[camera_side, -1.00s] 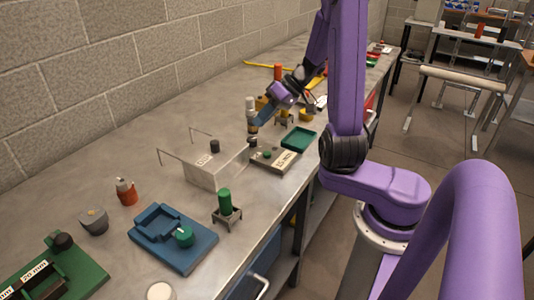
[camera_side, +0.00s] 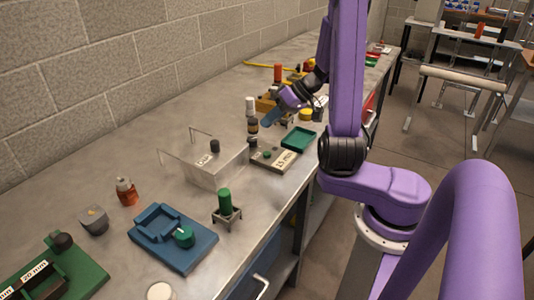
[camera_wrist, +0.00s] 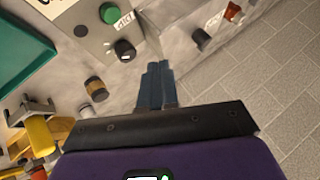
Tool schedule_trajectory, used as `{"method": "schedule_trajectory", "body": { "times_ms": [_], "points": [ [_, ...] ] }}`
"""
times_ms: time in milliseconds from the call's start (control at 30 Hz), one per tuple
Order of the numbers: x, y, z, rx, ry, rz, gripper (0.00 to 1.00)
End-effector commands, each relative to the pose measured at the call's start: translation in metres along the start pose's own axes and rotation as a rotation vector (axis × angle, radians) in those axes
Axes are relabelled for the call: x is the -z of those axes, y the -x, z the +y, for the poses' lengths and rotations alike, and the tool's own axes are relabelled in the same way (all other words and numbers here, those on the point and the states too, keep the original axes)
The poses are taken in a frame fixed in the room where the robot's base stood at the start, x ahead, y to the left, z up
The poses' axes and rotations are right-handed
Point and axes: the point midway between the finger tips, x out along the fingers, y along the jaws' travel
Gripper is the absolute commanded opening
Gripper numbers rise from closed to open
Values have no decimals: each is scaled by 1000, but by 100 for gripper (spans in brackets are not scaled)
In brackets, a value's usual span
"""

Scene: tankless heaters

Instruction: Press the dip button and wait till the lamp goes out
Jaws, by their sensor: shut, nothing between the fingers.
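A grey control plate (camera_side: 286,166) with a "15 min" label lies on the bench. It bears a green button (camera_side: 267,154) and a black knob (camera_side: 253,143). In the wrist view the green button (camera_wrist: 110,13) is at the top, with the black knob (camera_wrist: 124,50) below it and a small label beside them. I cannot tell which part is the dip button, and no lit lamp can be made out. My gripper (camera_side: 268,121) is shut and empty, above the bench behind the plate. Its blue fingers (camera_wrist: 156,72) also show in the wrist view, apart from the knob.
A clear box (camera_side: 215,172) stands left of the plate. A white-capped bottle (camera_side: 251,118) stands close to my fingers. A green tray (camera_side: 299,139) lies to the right. A blue fixture (camera_side: 205,250) and a green cylinder on a stand (camera_side: 225,202) are nearer the camera.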

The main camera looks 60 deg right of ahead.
Motion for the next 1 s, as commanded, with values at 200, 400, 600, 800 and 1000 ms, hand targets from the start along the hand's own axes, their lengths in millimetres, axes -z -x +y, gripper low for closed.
{"method": "schedule_trajectory", "body": {
  "times_ms": [200,400,600,800,1000],
  "points": [
    [-15,-20,14,3,-4,-2,0],
    [-27,-37,26,2,-4,-2,0],
    [-35,-47,34,0,-2,-2,0],
    [-38,-51,37,-1,0,-1,0],
    [-38,-51,37,-1,0,-1,0]
  ]
}}
